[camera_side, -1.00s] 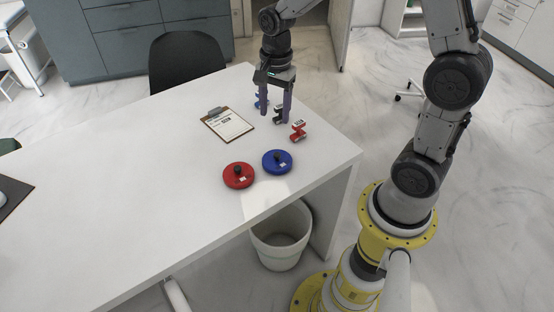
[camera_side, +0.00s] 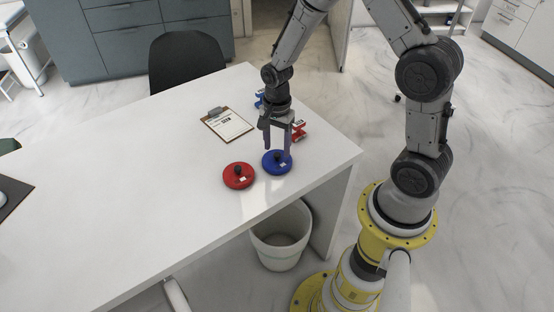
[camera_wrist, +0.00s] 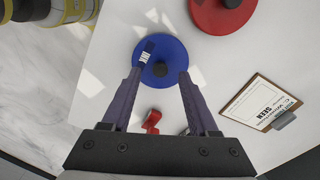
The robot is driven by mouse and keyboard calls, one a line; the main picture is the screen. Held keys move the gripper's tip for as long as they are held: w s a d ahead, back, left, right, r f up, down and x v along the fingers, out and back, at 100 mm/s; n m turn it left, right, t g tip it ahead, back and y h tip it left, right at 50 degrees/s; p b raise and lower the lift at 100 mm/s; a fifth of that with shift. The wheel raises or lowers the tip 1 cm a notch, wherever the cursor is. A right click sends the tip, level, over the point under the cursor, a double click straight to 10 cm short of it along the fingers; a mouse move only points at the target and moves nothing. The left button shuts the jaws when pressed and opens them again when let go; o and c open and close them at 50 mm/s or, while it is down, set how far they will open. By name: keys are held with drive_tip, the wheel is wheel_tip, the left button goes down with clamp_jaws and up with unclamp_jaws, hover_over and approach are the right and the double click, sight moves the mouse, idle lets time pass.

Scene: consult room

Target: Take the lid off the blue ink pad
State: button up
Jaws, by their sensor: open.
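The blue ink pad (camera_side: 277,163) is a round blue disc with a black knob and a small white label, lying on the white table. Its lid is on. In the wrist view the blue ink pad (camera_wrist: 164,50) lies just ahead of my fingertips, with its black knob between their lines. My gripper (camera_side: 277,148) is open and empty, pointing down over the pad. In the wrist view my gripper (camera_wrist: 160,74) shows its two purple fingers spread apart. I cannot tell whether the fingertips touch the lid.
A red ink pad (camera_side: 239,175) with a black knob lies to the left of the blue one. A clipboard (camera_side: 227,124) lies behind. A red stamp (camera_side: 299,131) and a blue one (camera_side: 259,98) stand beyond my gripper. A white bin (camera_side: 281,240) is below the table edge.

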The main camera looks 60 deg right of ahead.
sight(277, 158)
drive_tip(key=shift+f, duration=1.15)
clamp_jaws()
